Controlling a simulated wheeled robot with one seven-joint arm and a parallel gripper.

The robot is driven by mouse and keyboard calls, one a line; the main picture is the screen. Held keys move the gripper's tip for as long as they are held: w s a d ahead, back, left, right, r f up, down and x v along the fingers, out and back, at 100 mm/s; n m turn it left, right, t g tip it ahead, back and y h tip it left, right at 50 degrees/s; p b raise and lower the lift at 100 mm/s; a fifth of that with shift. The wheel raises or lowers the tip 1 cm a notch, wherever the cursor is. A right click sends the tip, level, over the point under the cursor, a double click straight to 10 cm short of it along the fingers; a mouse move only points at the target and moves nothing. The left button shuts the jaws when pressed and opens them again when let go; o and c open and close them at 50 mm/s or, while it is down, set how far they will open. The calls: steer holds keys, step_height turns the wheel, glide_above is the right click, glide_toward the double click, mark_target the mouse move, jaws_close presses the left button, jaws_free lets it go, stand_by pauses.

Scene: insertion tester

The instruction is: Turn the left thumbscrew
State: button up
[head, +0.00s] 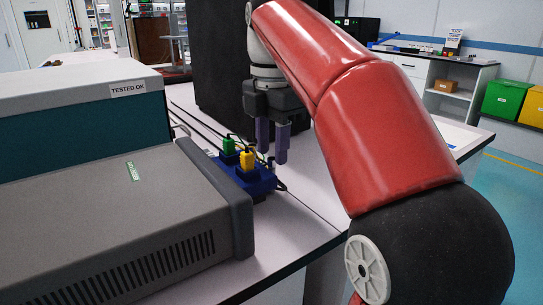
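A small blue unit (261,183) sits on the bench beside the grey instruments. It carries a green plug (228,146) and a yellow plug (247,160) with thin leads. I cannot make out the left thumbscrew; it is hidden or too small to tell. My gripper (272,156) points down from the red arm, just behind and to the right of the yellow plug. Its two dark purple fingers stand apart with a gap between them, and I see nothing held. Whether a fingertip touches the blue unit cannot be told.
A grey instrument (120,225) fills the left front, with a teal-faced instrument (80,125) marked "TESTED OK" behind it. A tall black cabinet (217,70) stands behind my gripper. The pale bench (300,225) is clear right of the blue unit, up to its front edge.

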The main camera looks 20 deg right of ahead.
steer(key=shift+f, duration=0.6)
jaws_close()
steer(key=shift+r+m, duration=0.1)
steer(key=shift+m, duration=0.2)
